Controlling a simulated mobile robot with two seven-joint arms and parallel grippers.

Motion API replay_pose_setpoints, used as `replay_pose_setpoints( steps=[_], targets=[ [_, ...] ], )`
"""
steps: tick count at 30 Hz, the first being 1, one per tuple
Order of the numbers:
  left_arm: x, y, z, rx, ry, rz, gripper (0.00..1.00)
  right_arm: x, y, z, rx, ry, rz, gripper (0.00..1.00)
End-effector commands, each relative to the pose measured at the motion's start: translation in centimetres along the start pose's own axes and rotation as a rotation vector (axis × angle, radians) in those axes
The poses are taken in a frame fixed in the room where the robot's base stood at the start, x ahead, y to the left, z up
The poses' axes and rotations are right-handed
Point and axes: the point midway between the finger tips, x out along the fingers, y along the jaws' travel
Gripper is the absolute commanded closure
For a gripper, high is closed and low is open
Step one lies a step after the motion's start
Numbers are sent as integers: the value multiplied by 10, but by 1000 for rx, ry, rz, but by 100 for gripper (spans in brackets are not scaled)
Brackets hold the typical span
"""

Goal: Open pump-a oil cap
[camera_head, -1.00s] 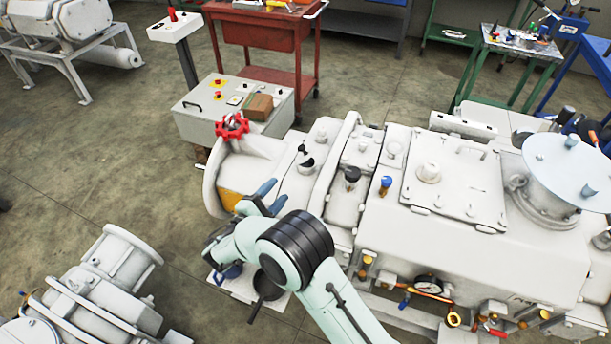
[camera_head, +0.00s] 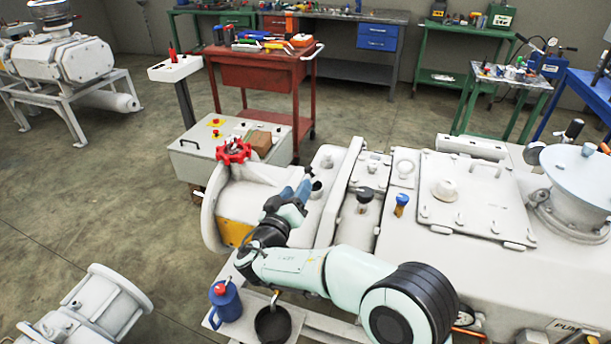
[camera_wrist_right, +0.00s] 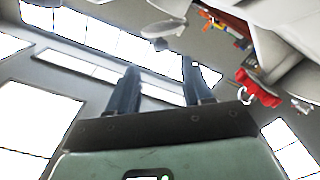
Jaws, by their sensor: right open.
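Pump-a is the large white machine (camera_head: 332,225) in the head view. On its top is a small round port with a dark top (camera_head: 316,188). To its right stand a black cap (camera_head: 365,199) and a blue cap on a brass base (camera_head: 401,204). I cannot tell for sure which is the oil cap. My right gripper (camera_head: 297,189) is just left of the dark-topped port, and its blue fingers hide part of the pump there. In the right wrist view the gripper (camera_wrist_right: 162,78) is open, with nothing seen between its fingers. My left gripper is out of view.
A red handwheel (camera_head: 234,151) is left of my gripper; it also shows in the right wrist view (camera_wrist_right: 258,88). A blue jug (camera_head: 226,302) and dark pan (camera_head: 272,324) are below my arm. A grey control box (camera_head: 190,160) and red cart (camera_head: 255,76) stand behind.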

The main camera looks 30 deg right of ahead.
Motion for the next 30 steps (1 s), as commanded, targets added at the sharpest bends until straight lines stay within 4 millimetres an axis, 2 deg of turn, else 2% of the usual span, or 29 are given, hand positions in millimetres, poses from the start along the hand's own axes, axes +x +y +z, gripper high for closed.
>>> replay_pose_setpoints(
  steps=[3,9,15,23,25,28,30],
  targets=[
    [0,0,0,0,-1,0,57,27,0,1,-2,-2,3,50],
    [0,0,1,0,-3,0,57,58,0,1,-2,-1,1,50],
    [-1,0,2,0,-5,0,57,71,-1,1,-3,-1,0,50],
    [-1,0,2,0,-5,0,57,72,-1,1,-3,-1,-1,50],
    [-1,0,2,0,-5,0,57,72,-1,1,-3,-1,-1,66],
    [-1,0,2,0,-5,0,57,72,-1,1,-3,-1,-1,99],
    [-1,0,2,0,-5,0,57,72,-1,1,-3,-1,-1,100]
  ],
)
